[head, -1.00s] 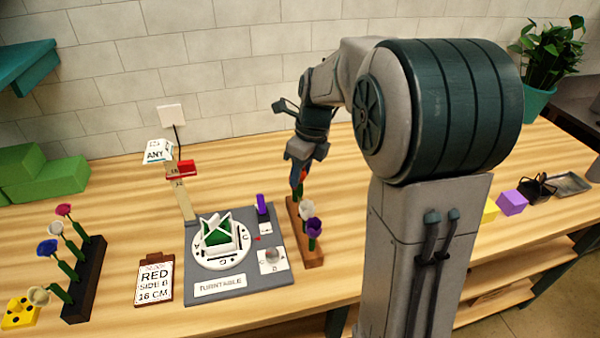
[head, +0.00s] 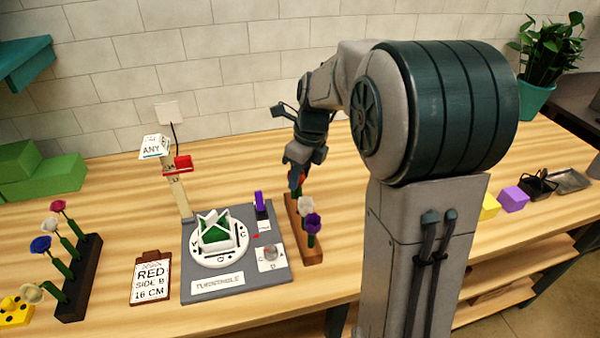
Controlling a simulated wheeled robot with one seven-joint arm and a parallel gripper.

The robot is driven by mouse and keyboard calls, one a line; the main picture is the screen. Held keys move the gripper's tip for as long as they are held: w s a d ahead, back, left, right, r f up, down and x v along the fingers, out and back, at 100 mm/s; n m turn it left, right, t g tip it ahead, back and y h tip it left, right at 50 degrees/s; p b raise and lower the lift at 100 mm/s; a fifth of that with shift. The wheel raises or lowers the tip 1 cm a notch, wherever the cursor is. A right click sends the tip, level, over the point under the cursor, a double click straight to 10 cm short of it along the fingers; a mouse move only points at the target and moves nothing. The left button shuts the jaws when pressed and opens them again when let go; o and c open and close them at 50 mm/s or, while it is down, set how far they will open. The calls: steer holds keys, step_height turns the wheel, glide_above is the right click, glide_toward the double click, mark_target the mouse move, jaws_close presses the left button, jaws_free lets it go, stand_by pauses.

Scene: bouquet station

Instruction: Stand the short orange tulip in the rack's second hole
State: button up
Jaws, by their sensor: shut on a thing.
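My gripper (head: 298,162) points down over the far end of the brown wooden rack (head: 312,257). It is shut on the orange tulip (head: 297,177), of which only a small part of the orange-red bloom shows below the fingers. The tulip's stem foot and the holes at that end are hard to make out, so I cannot tell whether the stem is in a hole. A white flower (head: 306,204) and a purple flower (head: 313,222) stand in the rack nearer to me.
Left of the rack is the grey turntable board (head: 262,292) with a card holder post (head: 182,200) behind it. A sign (head: 151,280) reads RED SIDE B 16 CM. A dark rack (head: 80,290) holds several flowers at the left. Yellow and purple blocks (head: 514,199) lie at the right.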

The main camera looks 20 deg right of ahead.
mark_target(300, 185)
steer(key=shift+f, duration=1.8)
stand_by(3.4)
stand_by(0.6)
steer(key=o, duration=0.7)
steer(key=shift+o, duration=0.2)
steer(key=shift+r, duration=0.1)
steer(key=shift+s+d+r+p, duration=0.1)
steer(key=shift+d+r+p, duration=0.05)
steer(key=shift+r+p, duration=0.85)
steer(key=shift+s+d+r+p, duration=0.1)
steer(key=shift+d+r+p, duration=0.1)
steer(key=shift+r+p, duration=0.75)
steer(key=shift+d+r+p, duration=0.15)
steer(key=shift+r+p, duration=0.65)
steer(key=shift+r, duration=0.35)
